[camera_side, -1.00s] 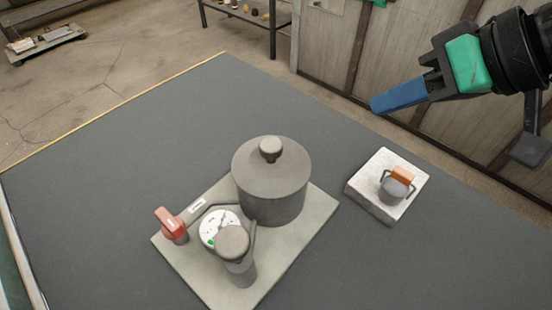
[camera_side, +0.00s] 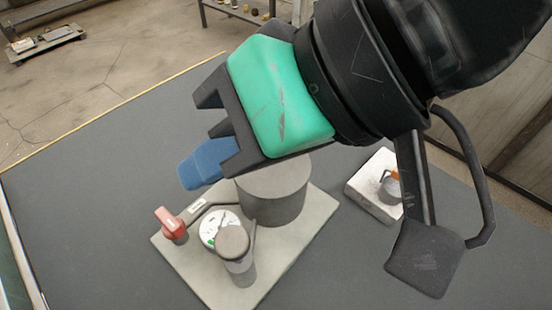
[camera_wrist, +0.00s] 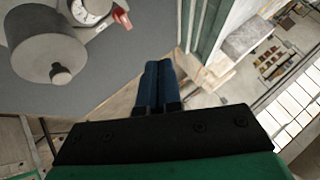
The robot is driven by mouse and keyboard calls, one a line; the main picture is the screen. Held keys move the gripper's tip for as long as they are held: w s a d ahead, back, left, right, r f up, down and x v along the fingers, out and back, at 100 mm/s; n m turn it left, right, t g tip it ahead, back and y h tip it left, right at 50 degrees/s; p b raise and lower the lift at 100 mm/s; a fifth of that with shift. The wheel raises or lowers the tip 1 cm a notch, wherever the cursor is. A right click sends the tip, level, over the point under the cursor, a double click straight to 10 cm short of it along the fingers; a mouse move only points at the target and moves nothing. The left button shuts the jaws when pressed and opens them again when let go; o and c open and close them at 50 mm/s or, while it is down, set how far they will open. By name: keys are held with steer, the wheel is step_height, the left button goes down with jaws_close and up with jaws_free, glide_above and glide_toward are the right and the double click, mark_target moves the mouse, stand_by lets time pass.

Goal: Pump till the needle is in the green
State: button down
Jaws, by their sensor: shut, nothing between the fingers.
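The grey pump cylinder (camera_side: 240,262) with its round cap stands upright at the front of a light base plate (camera_side: 190,275). Beside it is the white gauge dial (camera_side: 212,222), partly hidden by the pump cap; a small green patch shows, but the needle is too small to read. The dial also shows in the wrist view (camera_wrist: 59,76). The grey vessel (camera_side: 275,200) is partly covered by my arm; its lid knob shows in the wrist view. My gripper (camera_side: 188,178), with blue fingers shut and empty, is in the air, appearing above the red handle and gauge, touching nothing.
A red handle (camera_side: 170,222) stands at the plate's left corner, joined by a pipe. A pale block (camera_side: 368,188) with a grey and orange item (camera_side: 390,188) lies right of the plate, partly hidden. The dark table (camera_side: 90,200) is clear on the left.

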mark_target(243, 245)
steer(key=shift+f, duration=4.35)
steer(key=shift+f, duration=0.1)
steer(key=shift+f, duration=0.3)
steer(key=shift+f, duration=1.8)
steer(key=shift+r, duration=2.25)
steer(key=shift+r, duration=0.1)
